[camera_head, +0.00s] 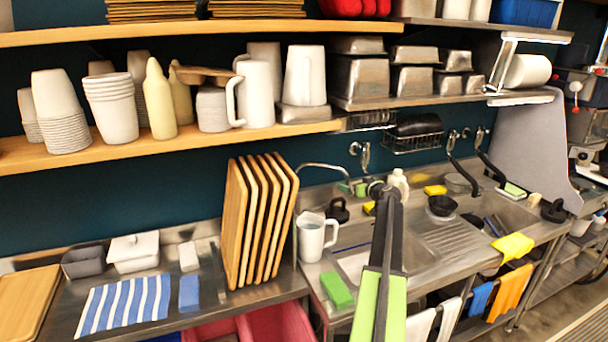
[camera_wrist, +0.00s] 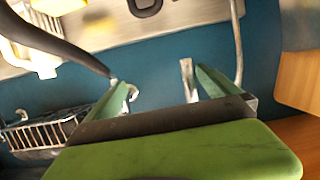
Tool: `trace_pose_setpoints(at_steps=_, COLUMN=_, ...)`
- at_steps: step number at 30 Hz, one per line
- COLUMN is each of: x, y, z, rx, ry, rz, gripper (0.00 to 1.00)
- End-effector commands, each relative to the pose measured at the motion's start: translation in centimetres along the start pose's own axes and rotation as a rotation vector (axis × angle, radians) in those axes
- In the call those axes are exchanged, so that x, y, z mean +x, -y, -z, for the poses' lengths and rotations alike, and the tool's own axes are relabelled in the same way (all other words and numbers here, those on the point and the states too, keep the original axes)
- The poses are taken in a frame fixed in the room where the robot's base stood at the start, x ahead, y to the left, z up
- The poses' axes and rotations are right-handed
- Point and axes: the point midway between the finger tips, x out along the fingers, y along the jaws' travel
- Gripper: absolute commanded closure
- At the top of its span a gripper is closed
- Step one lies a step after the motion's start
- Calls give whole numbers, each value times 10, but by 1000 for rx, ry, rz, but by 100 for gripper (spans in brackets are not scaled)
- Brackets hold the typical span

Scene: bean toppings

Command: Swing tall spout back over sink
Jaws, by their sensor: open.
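The tall spout (camera_head: 325,166) is a thin chrome tube that arches over the back left of the steel sink (camera_head: 352,262) in the head view. My gripper (camera_head: 376,188) reaches over the sink, just right of the spout's end. In the wrist view my gripper (camera_wrist: 160,84) shows two green fingers spread apart with nothing held between them. A thin grey tube (camera_wrist: 238,42), probably the spout, runs beside the right finger and appears outside the jaws. Contact cannot be told. My arm hides part of the sink.
A white pitcher (camera_head: 314,238) and green sponge (camera_head: 337,290) stand left of the sink. Upright wooden boards (camera_head: 236,225) are farther left. A dark hose-like tube (camera_wrist: 55,40) crosses the wrist view's upper left. A wire basket (camera_head: 412,142) hangs behind; shelves (camera_head: 200,145) overhang the counter.

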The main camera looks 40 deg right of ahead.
Motion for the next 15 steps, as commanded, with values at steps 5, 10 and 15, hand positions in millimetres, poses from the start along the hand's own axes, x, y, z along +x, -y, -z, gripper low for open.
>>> trace_pose_setpoints(at_steps=5, x=6, y=-5, z=2, rx=0, ry=0, rz=0, gripper=0)
trace_pose_setpoints(at_steps=10, x=15, y=-13, z=4, rx=0, ry=0, rz=1, gripper=0)
trace_pose_setpoints(at_steps=15, x=13, y=-14, z=5, rx=0, ry=0, rz=1, gripper=0)
